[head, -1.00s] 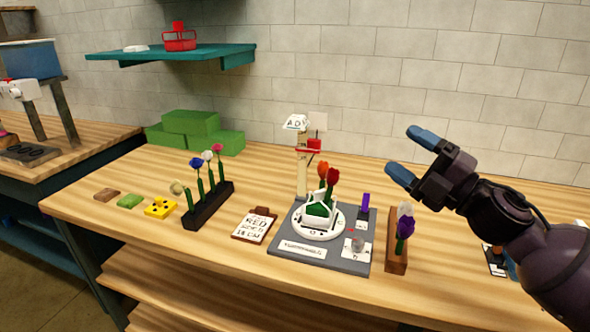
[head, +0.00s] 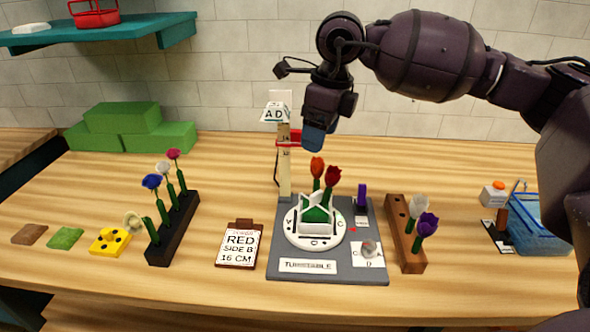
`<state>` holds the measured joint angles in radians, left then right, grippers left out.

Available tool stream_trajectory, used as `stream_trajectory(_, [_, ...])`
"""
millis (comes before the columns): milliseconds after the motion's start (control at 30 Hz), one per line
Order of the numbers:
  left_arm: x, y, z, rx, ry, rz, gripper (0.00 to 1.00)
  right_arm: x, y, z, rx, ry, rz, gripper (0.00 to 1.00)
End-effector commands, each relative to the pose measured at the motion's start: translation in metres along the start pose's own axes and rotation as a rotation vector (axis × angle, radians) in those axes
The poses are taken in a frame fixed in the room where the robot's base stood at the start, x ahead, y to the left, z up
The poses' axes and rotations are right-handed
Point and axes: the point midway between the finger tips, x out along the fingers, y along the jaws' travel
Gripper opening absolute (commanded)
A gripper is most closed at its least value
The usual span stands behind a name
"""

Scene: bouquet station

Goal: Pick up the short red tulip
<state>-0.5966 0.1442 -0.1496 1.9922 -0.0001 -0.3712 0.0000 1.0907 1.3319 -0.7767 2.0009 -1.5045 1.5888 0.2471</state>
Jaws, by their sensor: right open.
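Two tulips stand upright in the white holder (head: 322,243) on the turntable base (head: 362,213). One is orange-red (head: 317,167); the other is darker red (head: 333,177) and its head sits slightly lower in the picture. Which is shorter I cannot tell for sure. My right gripper (head: 316,146) points down just above these blooms in the picture, beside the measuring post; its blue fingers are open and overlap in this view. It touches no tulip that I can see. My left gripper is out of view.
A measuring post (head: 284,175) with a red slider stands behind the turntable. A dark rack (head: 176,231) of several flowers is at left, a brown rack (head: 407,252) at right. A clipboard (head: 239,246) reads RED, SIDE B, 16 CM.

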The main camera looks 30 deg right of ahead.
Motion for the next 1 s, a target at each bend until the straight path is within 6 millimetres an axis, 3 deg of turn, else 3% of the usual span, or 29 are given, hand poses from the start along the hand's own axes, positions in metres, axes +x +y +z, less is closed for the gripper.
stream_trajectory(133, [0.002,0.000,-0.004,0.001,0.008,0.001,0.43,-0.002,-0.012,-0.018,0.027,0.106,-0.075,0.70])
stream_trajectory(333, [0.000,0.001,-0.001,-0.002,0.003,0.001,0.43,0.002,-0.014,-0.025,0.046,0.147,-0.085,0.70])
stream_trajectory(700, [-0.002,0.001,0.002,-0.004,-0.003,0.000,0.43,0.049,-0.017,-0.031,0.045,0.146,-0.082,0.70])
stream_trajectory(1000, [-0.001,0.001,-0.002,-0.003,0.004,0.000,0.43,0.069,-0.018,-0.033,0.044,0.145,-0.081,0.70])
